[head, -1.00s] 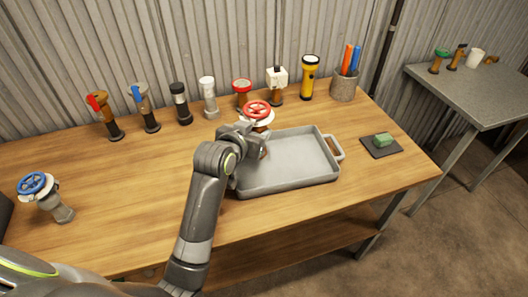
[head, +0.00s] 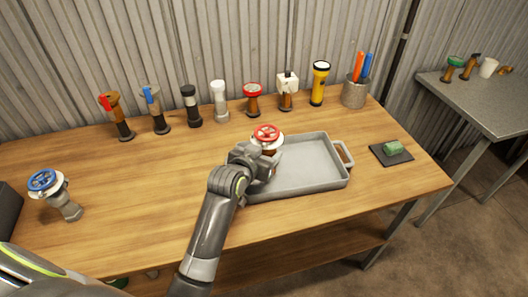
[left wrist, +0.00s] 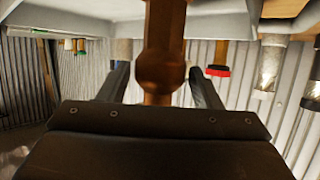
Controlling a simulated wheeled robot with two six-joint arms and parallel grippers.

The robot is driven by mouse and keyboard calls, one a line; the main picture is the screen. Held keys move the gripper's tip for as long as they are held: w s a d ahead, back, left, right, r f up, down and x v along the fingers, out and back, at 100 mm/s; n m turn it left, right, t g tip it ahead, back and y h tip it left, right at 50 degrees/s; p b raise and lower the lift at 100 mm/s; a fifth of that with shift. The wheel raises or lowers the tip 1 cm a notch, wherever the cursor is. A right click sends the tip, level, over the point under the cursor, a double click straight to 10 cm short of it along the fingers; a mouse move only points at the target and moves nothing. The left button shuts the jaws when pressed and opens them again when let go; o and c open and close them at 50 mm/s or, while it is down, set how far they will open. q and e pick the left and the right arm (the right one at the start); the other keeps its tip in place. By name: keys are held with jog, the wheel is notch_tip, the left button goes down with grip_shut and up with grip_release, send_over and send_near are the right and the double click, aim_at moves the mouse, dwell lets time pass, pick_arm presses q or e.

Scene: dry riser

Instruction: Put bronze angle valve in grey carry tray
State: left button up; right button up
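The bronze angle valve (head: 267,134) has a red handwheel and a pale collar below it. It is upright over the left part of the grey carry tray (head: 327,184). My left gripper (head: 262,160) is around its body, and the bronze body (left wrist: 162,65) shows between the two fingers in the left wrist view. The gripper looks shut on it. My gripper hides the valve's lower end, so I cannot tell whether it touches the tray floor. The rest of the tray is empty. My right gripper is not in view.
Several valves and fittings, a yellow torch (head: 319,83) and a pen cup (head: 354,92) line the back of the bench. A blue-wheeled valve (head: 57,193) stands at left. A green block (head: 394,147) lies on a dark pad at right. The bench's left middle is clear.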

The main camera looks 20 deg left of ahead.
pick_arm(q)
jog(key=shift+o, duration=0.9)
jog(key=shift+r, duration=0.2)
jog(key=v, duration=1.2)
jog(key=shift+f, duration=0.1)
